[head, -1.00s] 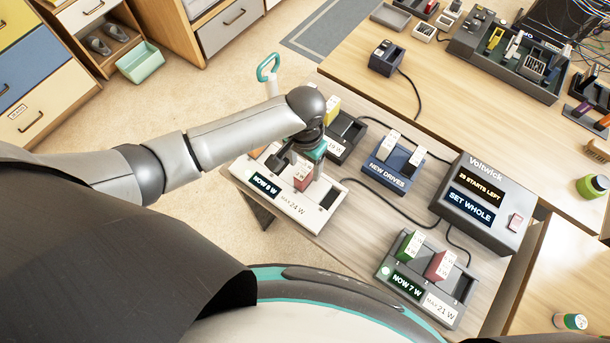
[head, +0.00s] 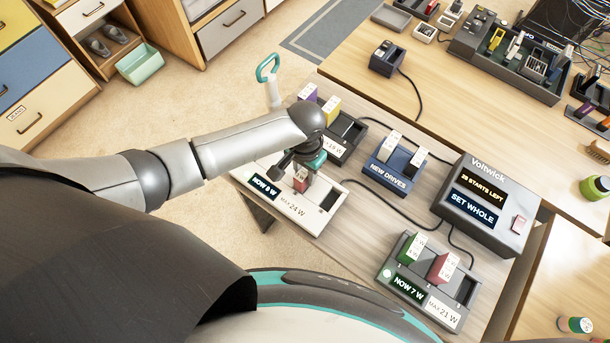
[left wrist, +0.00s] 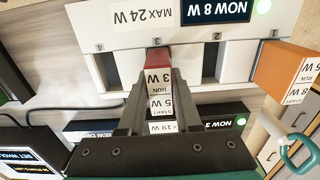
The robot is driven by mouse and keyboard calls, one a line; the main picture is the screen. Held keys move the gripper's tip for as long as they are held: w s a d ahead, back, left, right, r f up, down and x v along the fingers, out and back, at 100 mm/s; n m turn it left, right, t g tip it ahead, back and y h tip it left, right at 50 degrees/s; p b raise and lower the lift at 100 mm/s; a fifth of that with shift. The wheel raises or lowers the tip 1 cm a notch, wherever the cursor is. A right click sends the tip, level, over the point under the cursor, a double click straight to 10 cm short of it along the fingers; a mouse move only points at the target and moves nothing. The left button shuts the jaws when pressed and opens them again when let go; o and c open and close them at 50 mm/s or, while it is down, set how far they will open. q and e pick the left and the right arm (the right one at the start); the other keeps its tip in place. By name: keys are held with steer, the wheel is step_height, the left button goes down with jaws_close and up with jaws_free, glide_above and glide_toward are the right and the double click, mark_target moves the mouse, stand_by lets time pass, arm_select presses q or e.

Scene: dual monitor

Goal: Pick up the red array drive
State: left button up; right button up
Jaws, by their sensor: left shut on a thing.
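The red drive (head: 300,185) stands upright at slot 3 of the white array (head: 322,222), whose display reads NOW 8 W and label MAX 24 W. My left gripper (head: 302,176) is over the drive, fingers shut on its two sides. In the left wrist view the gripper (left wrist: 150,95) holds the red drive (left wrist: 158,60), whose white label reads RUN 3 W and 5 W. I cannot tell whether its base is clear of the slot. Slots 2 and 4 look empty. An orange drive (left wrist: 285,75) is near slot 1. My right gripper is not in view.
A dark array (head: 345,140) with purple (head: 308,92) and yellow (head: 330,108) drives stands behind. A blue NEW DRIVES holder (head: 385,178) and the Voltwick box (head: 482,205) are to the right. A grey array (head: 425,290) holds green and another red drive (head: 444,266).

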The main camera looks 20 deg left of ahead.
arm_select(q)
jaws_close()
steer(key=shift+r, duration=0.1)
